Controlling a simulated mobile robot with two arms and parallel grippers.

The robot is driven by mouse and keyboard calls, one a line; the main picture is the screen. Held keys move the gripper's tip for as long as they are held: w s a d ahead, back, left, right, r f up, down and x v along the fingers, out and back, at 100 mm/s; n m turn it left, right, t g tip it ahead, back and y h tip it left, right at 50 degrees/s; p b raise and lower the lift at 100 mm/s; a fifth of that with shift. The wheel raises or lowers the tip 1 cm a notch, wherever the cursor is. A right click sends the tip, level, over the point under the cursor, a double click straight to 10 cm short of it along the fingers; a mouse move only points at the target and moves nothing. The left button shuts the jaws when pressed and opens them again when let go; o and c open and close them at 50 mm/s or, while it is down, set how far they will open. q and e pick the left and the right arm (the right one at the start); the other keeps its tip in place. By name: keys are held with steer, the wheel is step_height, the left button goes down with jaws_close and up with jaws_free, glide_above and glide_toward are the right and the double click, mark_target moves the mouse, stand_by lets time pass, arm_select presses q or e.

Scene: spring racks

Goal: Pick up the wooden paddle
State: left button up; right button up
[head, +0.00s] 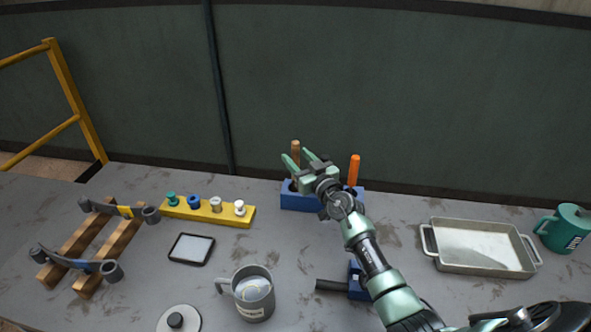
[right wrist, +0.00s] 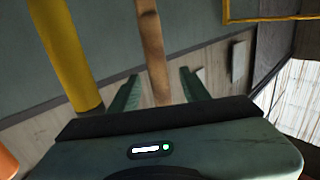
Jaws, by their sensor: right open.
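The wooden paddle (head: 295,149) stands upright in a blue holder (head: 298,203) at the back middle of the table; only its upper part shows in the head view. In the right wrist view the paddle's wooden shaft (right wrist: 152,45) runs between the two green fingers. My right gripper (head: 299,158) is open at the paddle, with its fingers around the shaft, also seen in the right wrist view (right wrist: 160,76). Contact with the wood cannot be told. The paddle's lower end is hidden. My left gripper is not in view.
An orange-handled tool (head: 354,169) stands close by in the same holder. A yellow rack (head: 228,215), a grey mug (head: 254,293) and a black-framed tablet (head: 192,249) lie left. A metal tray (head: 480,247) and teal mug (head: 566,228) are right. A dark wall is behind.

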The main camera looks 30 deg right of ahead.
steer(key=shift+w, duration=0.75)
jaws_close()
steer(key=shift+r, duration=0.15)
